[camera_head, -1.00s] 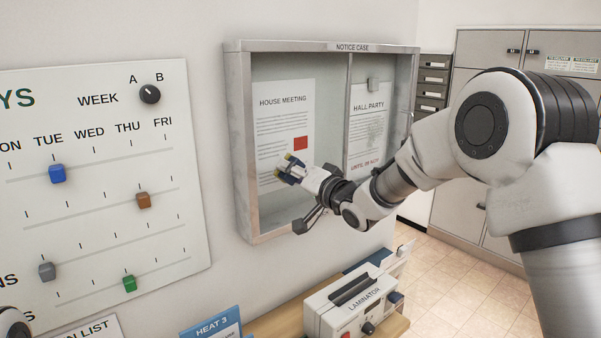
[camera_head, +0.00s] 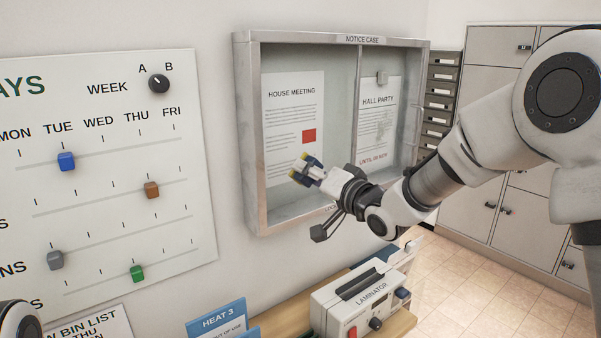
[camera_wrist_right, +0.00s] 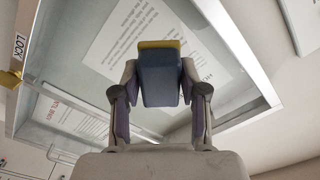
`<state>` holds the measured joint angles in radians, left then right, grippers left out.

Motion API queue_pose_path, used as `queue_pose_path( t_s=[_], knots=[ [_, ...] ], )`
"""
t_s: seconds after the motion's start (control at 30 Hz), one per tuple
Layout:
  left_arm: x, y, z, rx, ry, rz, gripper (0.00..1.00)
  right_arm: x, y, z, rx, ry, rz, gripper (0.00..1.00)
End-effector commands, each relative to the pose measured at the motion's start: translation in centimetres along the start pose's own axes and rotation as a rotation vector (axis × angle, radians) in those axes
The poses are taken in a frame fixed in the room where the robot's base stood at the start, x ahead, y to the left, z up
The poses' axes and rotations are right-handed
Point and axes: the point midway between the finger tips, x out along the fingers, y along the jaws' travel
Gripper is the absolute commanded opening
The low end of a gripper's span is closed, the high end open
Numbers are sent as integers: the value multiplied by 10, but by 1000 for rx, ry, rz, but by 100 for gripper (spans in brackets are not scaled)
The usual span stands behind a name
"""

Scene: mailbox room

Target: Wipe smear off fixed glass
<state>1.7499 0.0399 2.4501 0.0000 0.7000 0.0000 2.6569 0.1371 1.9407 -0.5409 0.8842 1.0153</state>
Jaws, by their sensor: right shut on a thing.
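The notice case (camera_head: 242,150) hangs on the wall with a glass front (camera_head: 335,70). A faint grey-green smear (camera_head: 383,128) shows over the hall party notice (camera_head: 374,105) in the right half. My right gripper (camera_head: 318,176) is shut on a blue block with a yellow edge (camera_head: 303,168), in front of the lower left half. In the right wrist view the gripper's fingers (camera_wrist_right: 160,92) flank the block (camera_wrist_right: 160,80), with the house meeting notice (camera_wrist_right: 128,40) behind. I cannot tell whether the block touches the glass. My left gripper is not in view.
A laminator (camera_head: 362,298) stands on a wooden shelf (camera_head: 402,322) below the case, beside a blue heat sign (camera_head: 217,323). A planner board with sliders (camera_head: 105,180) hangs at left. Cabinets (camera_head: 490,150) stand at right. A yellow piece (camera_wrist_right: 10,78) sits near the LOCK label.

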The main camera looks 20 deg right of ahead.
Motion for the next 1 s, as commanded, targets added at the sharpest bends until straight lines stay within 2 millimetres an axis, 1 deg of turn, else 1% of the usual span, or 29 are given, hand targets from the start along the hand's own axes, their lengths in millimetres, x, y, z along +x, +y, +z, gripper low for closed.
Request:
queue_pose_path(
  t_s=[0.1,0.37,0.47,0.6,0.7,1.0],
  knots=[
    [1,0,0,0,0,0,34,-5,0,0,0,0,-1,15],
    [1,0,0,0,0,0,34,-6,0,0,0,0,0,15],
    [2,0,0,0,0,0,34,-14,0,0,1,1,0,15],
    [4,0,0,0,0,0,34,-29,0,0,2,1,0,15],
    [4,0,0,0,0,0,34,-35,0,0,1,0,0,15],
    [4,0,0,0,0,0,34,-35,0,0,0,0,0,15]
  ],
)
